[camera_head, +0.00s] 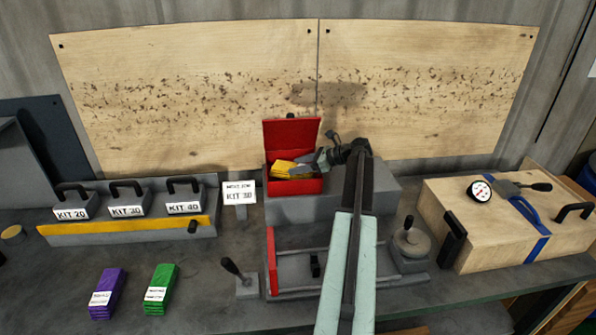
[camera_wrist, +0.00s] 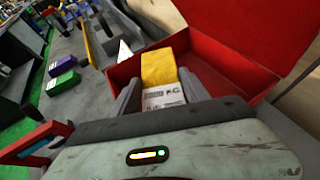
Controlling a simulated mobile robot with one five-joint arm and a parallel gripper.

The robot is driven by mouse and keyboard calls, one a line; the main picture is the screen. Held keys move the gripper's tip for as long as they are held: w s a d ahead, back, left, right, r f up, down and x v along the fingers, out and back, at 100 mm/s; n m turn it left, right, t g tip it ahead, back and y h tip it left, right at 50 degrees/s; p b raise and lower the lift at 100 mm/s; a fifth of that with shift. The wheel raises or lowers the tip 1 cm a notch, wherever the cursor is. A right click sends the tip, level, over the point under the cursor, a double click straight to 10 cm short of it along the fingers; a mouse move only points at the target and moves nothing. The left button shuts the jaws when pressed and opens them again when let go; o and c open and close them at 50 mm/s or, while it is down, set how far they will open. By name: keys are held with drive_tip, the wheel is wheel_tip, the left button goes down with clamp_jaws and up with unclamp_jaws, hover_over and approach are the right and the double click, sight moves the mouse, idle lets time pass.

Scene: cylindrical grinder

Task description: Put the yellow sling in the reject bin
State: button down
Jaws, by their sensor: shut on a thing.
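The yellow sling (camera_head: 282,169) is a folded flat bundle with a white printed label. It also shows between my fingers in the wrist view (camera_wrist: 158,68). My gripper (camera_head: 305,165) is shut on it, one finger along each side. The red bin (camera_head: 297,187) has its lid standing open at the back; I take it for the reject bin. In the wrist view the bin (camera_wrist: 226,70) lies around and beyond the sling. The sling is at the bin's opening, inside its rim outline; whether it touches the bottom I cannot tell.
A purple sling (camera_head: 107,293) and a green sling (camera_head: 160,289) lie at the front left. Labelled kit weights (camera_head: 127,203) stand on a grey rack behind them. A small sign (camera_head: 239,193) stands left of the bin. A wooden case (camera_head: 490,225) with a gauge is at the right.

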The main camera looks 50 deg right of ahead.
drive_tip(key=shift+f+b, duration=0.45)
drive_tip(key=shift+b, duration=0.1)
drive_tip(key=shift+f, duration=0.1)
drive_tip(key=c, duration=0.5)
unclamp_jaws()
drive_tip(key=shift+s+d+r+p, duration=0.1)
drive_tip(key=shift+s+r+p, duration=0.1)
drive_tip(key=shift+r+p, duration=0.4)
drive_tip(key=shift+s+d+r+p, duration=0.1)
drive_tip(key=shift+s+r+p, duration=0.1)
drive_tip(key=shift+r+p, duration=0.3)
drive_tip(key=p+v, duration=0.4)
drive_tip(key=v, duration=0.6)
drive_tip(key=shift+s, duration=0.45)
drive_tip(key=shift+d, duration=0.15)
